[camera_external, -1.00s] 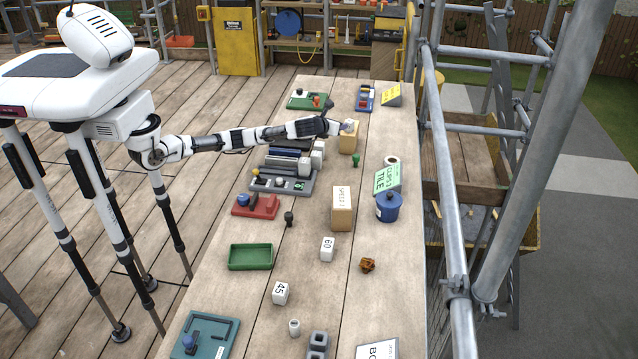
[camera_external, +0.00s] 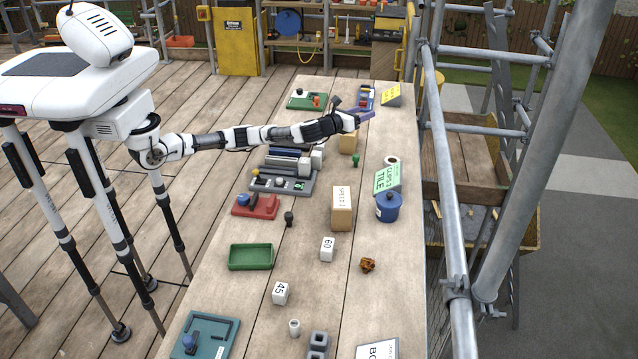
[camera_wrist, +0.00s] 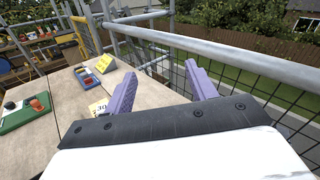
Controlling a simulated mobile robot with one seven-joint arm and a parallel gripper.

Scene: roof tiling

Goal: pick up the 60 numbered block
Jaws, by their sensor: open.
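The white block marked 60 (camera_external: 327,249) stands on the table, in the middle part of the external view, to the left of the brown knobbly piece. The wrist view does not show it. My gripper (camera_external: 368,112) is far up the table from it, above the far end near the right edge. In the wrist view my gripper (camera_wrist: 163,87) shows two purple fingers spread apart with nothing between them. They point out past the table edge towards the railing.
A white block marked 45 (camera_external: 280,293) stands nearer the camera. A tan box (camera_external: 342,208), a blue pot (camera_external: 389,207) and a green tray (camera_external: 250,257) stand around the 60 block. Scaffold poles (camera_external: 457,200) run along the table's right side. Bare tabletop surrounds the 60 block.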

